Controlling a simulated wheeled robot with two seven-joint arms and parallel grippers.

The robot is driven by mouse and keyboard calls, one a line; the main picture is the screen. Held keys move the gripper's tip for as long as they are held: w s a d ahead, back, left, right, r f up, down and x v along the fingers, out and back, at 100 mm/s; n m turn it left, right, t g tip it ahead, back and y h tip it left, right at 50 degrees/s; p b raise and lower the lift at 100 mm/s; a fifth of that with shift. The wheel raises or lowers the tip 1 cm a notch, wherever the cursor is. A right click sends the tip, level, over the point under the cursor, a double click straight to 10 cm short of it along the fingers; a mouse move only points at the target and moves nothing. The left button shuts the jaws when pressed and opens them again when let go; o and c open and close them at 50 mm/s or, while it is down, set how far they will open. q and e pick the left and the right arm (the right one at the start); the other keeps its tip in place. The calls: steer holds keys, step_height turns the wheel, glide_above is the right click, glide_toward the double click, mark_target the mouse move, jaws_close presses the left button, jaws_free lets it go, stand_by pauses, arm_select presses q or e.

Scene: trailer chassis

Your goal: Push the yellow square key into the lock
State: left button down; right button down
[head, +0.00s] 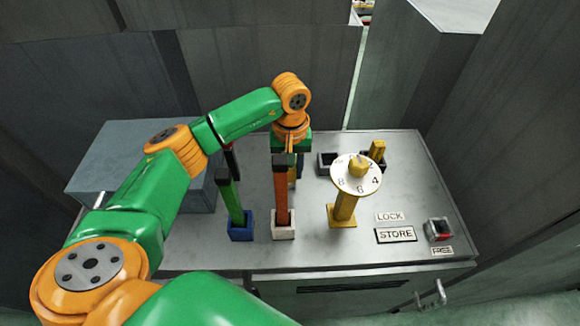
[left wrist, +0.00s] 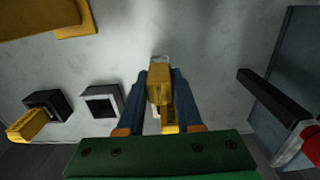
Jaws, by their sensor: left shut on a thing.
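My left gripper (head: 291,165) hangs over the table behind the orange-red bar, which partly hides it in the head view. In the left wrist view the left gripper's fingers (left wrist: 161,88) are shut on a yellow square key (left wrist: 159,80). An empty dark square socket (head: 327,163) stands to the right of the gripper; it also shows in the left wrist view (left wrist: 102,100), left of the fingers and apart from the key. A second dark socket (left wrist: 42,101) has another yellow piece (head: 377,150) standing in it. My right gripper is not in view.
A yellow numbered dial (head: 356,174) stands in front of the sockets. A green bar (head: 229,202) in a blue base and the orange-red bar (head: 281,200) in a white base stand in front of the gripper. A grey-blue box (head: 105,160) is at left.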

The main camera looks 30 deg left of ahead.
arm_select(q)
steer(key=shift+f, duration=0.15)
steer(key=c, duration=0.6)
jaws_free()
